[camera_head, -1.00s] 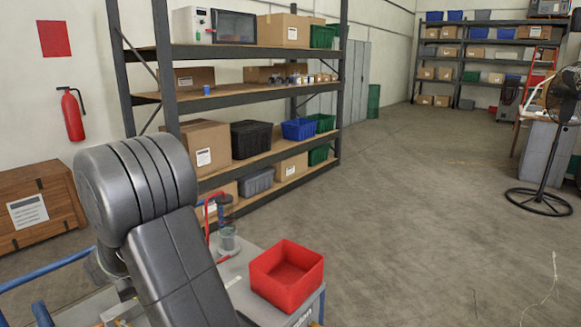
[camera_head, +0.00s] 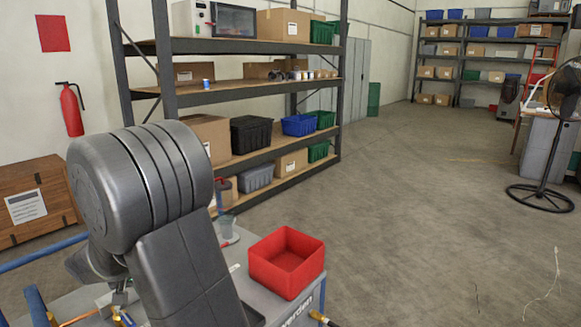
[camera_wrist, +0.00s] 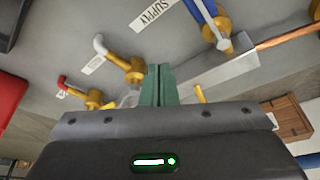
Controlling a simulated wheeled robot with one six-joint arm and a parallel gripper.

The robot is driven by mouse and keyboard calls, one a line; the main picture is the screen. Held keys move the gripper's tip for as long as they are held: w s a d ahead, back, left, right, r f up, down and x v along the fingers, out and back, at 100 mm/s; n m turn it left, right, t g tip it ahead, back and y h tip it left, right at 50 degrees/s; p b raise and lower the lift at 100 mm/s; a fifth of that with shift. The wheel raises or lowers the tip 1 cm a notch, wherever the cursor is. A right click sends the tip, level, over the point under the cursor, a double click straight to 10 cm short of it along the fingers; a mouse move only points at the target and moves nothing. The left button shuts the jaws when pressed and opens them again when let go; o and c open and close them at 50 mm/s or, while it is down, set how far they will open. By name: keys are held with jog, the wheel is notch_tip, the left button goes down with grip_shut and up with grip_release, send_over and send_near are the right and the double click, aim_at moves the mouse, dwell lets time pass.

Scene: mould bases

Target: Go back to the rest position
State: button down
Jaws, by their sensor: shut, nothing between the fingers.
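My gripper (camera_wrist: 157,86) is shut, with its green fingers together and nothing between them. It hangs above a grey surface in the wrist view, and my arm bulks large at the left of the head view. In the wrist view, brass valves lie around the fingers: one with a white handle (camera_wrist: 117,58), one with a red handle (camera_wrist: 80,92), and one by a blue handle (camera_wrist: 207,18) at the top. A white SUPPLY label (camera_wrist: 153,13) lies near the top. Part of the surface is hidden behind the gripper body.
A red bin (camera_head: 287,282) stands on the grey work table's right corner. A tall shelf (camera_head: 240,93) with boxes and bins stands behind it. A wooden crate (camera_head: 35,205) is at left, and a fan (camera_head: 545,150) at right.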

jog(key=s+r+m+h+b, duration=0.35)
jog(key=s+r+m, duration=0.25)
jog(key=r+m, duration=0.35)
jog(key=w+f+n+y+p, duration=0.1)
jog(key=w+f+n, duration=0.1)
jog(key=f+n, duration=0.1)
jog(key=w+f+n+y+p, duration=0.1)
jog(key=w+f+n, duration=0.1)
jog(key=f+n, duration=0.1)
jog(key=w+f+n+y+p, duration=0.1)
jog(key=w+f+n+p, duration=0.1)
jog(key=f+n, duration=0.1)
jog(key=shift+d, duration=0.1)
jog(key=n+p, duration=0.1)
jog(key=p, duration=0.1)
jog(key=w+a+n+y+p, duration=0.1)
jog(key=n, duration=0.1)
jog(key=shift+w+a+n+p, duration=0.15)
jog(key=shift+w+n+p, duration=0.1)
jog(key=shift+p, duration=0.1)
jog(key=shift+w+a+f+n+g+y+p, duration=0.15)
jog(key=shift+w+a+n+g+y+p, duration=0.25)
jog(key=shift+n+p, duration=0.5)
jog(key=shift+w+a+f+n+g+y+p, duration=0.1)
jog(key=shift+w+a+n+g+y+p, duration=0.15)
jog(key=shift+a+n+p, duration=0.55)
jog(key=shift+d, duration=0.3)
